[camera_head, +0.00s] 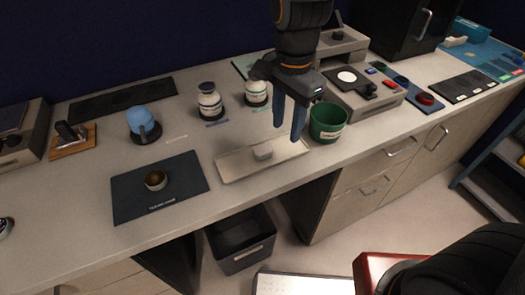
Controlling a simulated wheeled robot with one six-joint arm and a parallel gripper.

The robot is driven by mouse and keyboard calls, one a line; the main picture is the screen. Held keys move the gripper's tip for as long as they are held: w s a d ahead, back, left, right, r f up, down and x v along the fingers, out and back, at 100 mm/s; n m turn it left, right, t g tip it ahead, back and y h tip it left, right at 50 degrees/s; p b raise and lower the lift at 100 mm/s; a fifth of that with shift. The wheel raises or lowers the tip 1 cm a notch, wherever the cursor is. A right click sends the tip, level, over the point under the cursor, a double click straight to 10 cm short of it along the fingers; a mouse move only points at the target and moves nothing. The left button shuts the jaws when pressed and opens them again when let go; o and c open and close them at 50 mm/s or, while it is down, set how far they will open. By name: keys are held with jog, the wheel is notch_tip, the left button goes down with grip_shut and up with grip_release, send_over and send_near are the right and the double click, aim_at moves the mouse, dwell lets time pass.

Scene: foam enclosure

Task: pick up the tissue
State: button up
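A small pale grey, rounded lump, which may be the tissue (263,151), lies on a shallow beige tray (232,170) near the counter's front edge. No other thing looks clearly like a tissue. My gripper (288,134) points down over the right part of the tray, to the right of the lump and apart from it in the picture. Its two blue fingers are spread with nothing between them. Its exact height above the tray is hard to tell.
A green bin (327,122) stands close to the right of my gripper. Two labelled jars (209,103) stand behind the tray. A dark open box (240,240) is below the counter.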

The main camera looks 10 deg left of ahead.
jog(key=m, duration=0.2)
send_over(262, 149)
jog(key=shift+d+r, duration=0.25)
jog(key=shift+d, duration=0.15)
jog(key=shift+a+f, duration=0.1)
jog(key=shift+a, duration=0.05)
jog(key=shift+a+f+p, duration=0.2)
jog(key=shift+f+p, duration=0.85)
jog(key=shift+f, duration=2.7)
jog(key=c, duration=0.9)
jog(key=shift+r, duration=0.1)
notch_tip(262, 149, up, 10)
jog(key=b, duration=0.2)
